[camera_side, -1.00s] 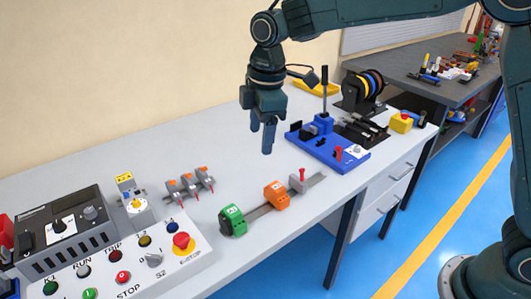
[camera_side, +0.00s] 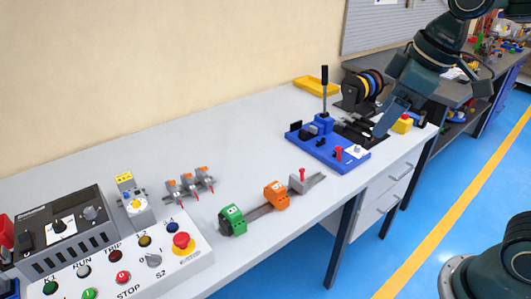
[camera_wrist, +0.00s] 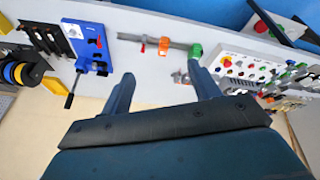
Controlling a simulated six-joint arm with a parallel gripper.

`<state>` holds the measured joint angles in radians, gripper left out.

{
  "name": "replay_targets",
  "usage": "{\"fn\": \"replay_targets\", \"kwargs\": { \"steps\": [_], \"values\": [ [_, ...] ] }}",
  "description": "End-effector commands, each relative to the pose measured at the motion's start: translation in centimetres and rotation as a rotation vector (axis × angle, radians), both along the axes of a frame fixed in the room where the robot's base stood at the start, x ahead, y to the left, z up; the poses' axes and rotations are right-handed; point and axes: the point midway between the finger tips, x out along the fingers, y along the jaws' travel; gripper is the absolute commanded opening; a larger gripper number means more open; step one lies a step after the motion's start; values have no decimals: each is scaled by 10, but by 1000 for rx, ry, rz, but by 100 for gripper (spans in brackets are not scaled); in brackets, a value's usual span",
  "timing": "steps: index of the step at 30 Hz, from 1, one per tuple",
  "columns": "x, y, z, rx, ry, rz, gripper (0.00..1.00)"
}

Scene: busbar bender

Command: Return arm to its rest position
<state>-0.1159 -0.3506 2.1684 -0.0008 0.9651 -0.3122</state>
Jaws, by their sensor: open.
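My gripper (camera_side: 390,117) hangs at the right in the side view, in front of the right end of the bench, with its fingers pointing down and left. In the wrist view my gripper (camera_wrist: 165,88) shows two fingers spread apart with nothing between them. The blue busbar bender (camera_side: 328,147) with its upright black lever stands on the bench, left of my gripper. It also shows at the left of the wrist view (camera_wrist: 88,50). Whether the fingers are above the bench or in front of it is hard to tell.
A rail carries green (camera_side: 232,219) and orange (camera_side: 276,195) blocks. A control panel (camera_side: 130,262) fills the front left. The bench middle (camera_side: 235,150) is clear.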

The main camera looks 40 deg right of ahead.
Motion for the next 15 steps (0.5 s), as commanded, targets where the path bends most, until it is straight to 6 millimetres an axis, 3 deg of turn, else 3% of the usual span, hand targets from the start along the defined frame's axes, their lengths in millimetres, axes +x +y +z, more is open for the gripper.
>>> {"fn": "replay_targets", "kwargs": {
  "steps": [9,15],
  "values": [
    [-65,-23,-15,78,-77,-242,61],
    [-91,-30,-28,119,-112,-355,61]
  ]
}}
